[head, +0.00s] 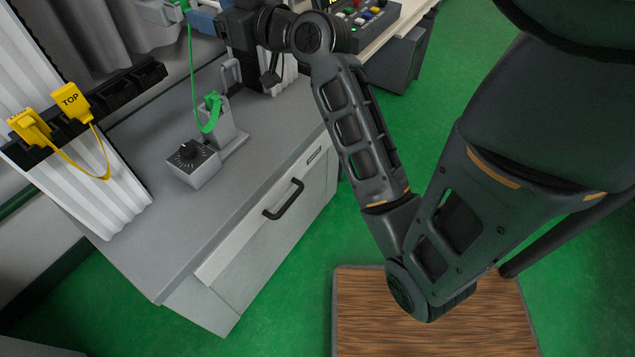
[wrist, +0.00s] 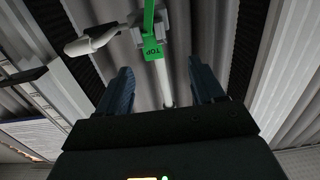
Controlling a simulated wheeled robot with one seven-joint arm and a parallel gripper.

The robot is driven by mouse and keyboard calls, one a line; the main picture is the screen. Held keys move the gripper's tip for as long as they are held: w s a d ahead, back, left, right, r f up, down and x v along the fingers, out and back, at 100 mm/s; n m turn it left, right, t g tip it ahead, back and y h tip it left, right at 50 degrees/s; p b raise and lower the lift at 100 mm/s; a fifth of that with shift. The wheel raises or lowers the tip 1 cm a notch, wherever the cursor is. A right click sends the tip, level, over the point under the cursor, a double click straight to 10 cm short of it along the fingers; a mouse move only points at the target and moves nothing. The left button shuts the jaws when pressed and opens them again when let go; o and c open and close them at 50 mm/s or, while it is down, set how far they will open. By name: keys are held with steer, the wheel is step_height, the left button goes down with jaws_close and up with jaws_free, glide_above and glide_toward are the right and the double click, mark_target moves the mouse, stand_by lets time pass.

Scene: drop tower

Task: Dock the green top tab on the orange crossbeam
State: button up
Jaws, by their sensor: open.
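The green top tab (wrist: 153,50) hangs from a grey bracket in the wrist view, its TOP lettering upside down. Its upper edge shows at the top of the head view (head: 181,4). A green strap runs down from it to a green clip (head: 212,104) on a grey stand. My gripper (wrist: 162,85) is open, with its blue fingers spread on either side of the line to the tab. The tab appears ahead of the fingertips, and no contact shows. In the head view my gripper (head: 203,20) is beside the upper strap. No orange crossbeam is visible in either view.
A yellow TOP tab (head: 72,102) and its yellow strap sit on a black rail at left. A grey dial box (head: 193,163) stands on the grey cabinet (head: 240,190). A button panel (head: 365,18) is at the top. Green floor is open at right.

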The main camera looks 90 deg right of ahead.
steer(key=s+a+f+n+y, duration=0.1)
steer(key=s+a+f+y, duration=0.1)
steer(key=a+f, duration=0.65)
steer(key=s+a+f+n+y, duration=0.15)
steer(key=a+f, duration=0.35)
steer(key=a, duration=0.6)
steer(key=s+a+n+y, duration=0.3)
steer(key=s+a+y, duration=0.2)
steer(key=s+a, duration=1)
steer(key=shift+a+n+y, duration=0.35)
steer(key=shift+a, duration=0.15)
